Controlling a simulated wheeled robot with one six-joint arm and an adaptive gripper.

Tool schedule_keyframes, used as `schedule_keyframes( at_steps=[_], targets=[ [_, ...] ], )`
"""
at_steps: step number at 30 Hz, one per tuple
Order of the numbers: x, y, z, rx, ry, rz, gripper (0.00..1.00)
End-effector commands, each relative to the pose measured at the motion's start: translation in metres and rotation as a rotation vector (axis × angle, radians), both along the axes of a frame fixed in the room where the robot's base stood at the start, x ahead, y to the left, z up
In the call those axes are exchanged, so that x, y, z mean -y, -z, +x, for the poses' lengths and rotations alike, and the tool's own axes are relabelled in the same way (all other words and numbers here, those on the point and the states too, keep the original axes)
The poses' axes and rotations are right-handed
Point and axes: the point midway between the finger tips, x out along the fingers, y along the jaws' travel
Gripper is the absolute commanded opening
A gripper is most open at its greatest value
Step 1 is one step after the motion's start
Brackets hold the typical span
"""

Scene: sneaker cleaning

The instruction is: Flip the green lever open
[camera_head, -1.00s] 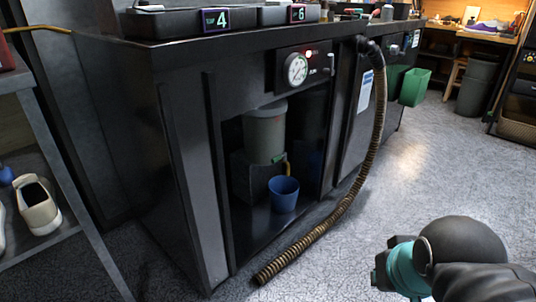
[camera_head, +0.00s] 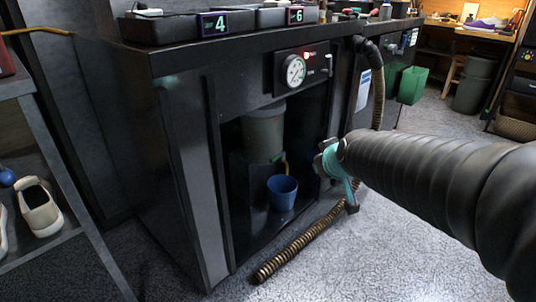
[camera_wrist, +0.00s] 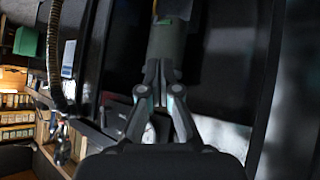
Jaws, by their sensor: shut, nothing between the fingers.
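A grey cylindrical tank (camera_head: 263,135) stands inside the open bay of the dark cabinet. A small green part (camera_wrist: 165,20) shows on the tank in the wrist view, close to a yellow pipe (camera_wrist: 155,5); it may be the green lever, but its position is too small and dim to tell. My gripper (camera_wrist: 160,68) is shut and empty, its fingertips pointing at the tank and overlapping it in the picture; I cannot tell if they touch. In the head view my arm reaches in from the right, in front of the bay.
A blue bucket (camera_head: 282,192) sits below the tank. A pressure gauge (camera_head: 295,70) is on the panel above the bay. A ribbed hose (camera_head: 300,249) lies across the floor before the cabinet. A shoe rack (camera_head: 55,150) stands at left.

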Motion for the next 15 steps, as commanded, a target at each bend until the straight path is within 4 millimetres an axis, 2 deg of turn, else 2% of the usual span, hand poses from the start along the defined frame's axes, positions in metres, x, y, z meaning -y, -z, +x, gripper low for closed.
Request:
schedule_keyframes(
  at_steps=[1, 6, 11, 15],
  targets=[
    [-0.011, 0.002, 0.023, 0.027, -0.025, -0.018, 0.0],
    [-0.042, 0.009, 0.094, 0.162, -0.091, -0.095, 0.0],
    [-0.072, 0.026, 0.153, 0.283, -0.13, -0.186, 0.0],
    [-0.097, 0.049, 0.197, 0.38, -0.147, -0.283, 0.0]
  ],
)
